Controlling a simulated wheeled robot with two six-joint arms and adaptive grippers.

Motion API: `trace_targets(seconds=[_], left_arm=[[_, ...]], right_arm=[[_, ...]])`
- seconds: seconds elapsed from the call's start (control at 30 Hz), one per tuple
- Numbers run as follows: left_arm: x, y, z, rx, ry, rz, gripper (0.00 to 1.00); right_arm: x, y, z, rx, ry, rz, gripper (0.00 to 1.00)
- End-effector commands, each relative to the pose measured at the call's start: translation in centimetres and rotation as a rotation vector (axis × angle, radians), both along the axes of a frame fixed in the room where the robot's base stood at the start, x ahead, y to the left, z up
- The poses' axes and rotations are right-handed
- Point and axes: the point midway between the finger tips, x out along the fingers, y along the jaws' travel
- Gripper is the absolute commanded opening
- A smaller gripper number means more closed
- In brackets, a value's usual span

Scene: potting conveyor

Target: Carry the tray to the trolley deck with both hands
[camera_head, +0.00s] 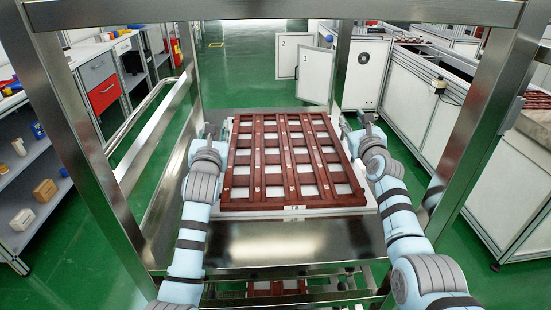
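The tray (230,203) is a reddish-brown slatted grid with pale openings and a small label on its near edge. It lies level over the metal trolley deck (290,240); I cannot tell if it touches the deck. My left gripper (225,128) is at the tray's far left edge, and my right gripper (352,124) is at its far right edge. The fingers are small and partly hidden by my wrists, so whether they are shut on the rim does not show.
Trolley posts (78,130) and (478,130) stand on both sides, with a top beam (270,10) across. Another brown slatted piece (278,288) shows below the deck. Shelves (35,165) stand at left, white machine cabinets (425,115) at right.

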Motion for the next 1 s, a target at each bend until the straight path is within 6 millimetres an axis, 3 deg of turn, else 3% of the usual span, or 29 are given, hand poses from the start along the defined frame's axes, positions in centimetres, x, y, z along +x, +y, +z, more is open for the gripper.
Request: trace_targets(seconds=[0.1,0.2,0.37,0.47,0.8,1.0], left_arm=[[-2.4,-0.4,0.0,-0.002,-0.001,0.000,0.30],[-3.6,-0.5,0.1,-0.002,-0.003,-0.001,0.30],[-4.0,-0.5,0.1,0.000,-0.003,0.000,0.30],[-4.0,-0.5,0.1,0.000,-0.003,0.000,0.30],[-4.0,-0.5,0.2,0.001,-0.004,0.000,0.30],[-4.0,-0.5,0.2,0.001,-0.004,0.000,0.30]], right_arm=[[0.0,-0.1,0.0,-0.001,0.000,-0.001,0.32],[0.0,-0.1,0.0,-0.001,0.000,-0.001,0.32],[-0.9,-0.1,0.0,-0.003,-0.004,0.004,0.32],[-2.2,-0.3,0.0,-0.002,-0.004,0.003,0.32],[-9.9,-1.4,-0.2,-0.001,0.003,-0.002,0.32],[-11.8,-1.7,-0.2,0.001,0.003,-0.001,0.32]])
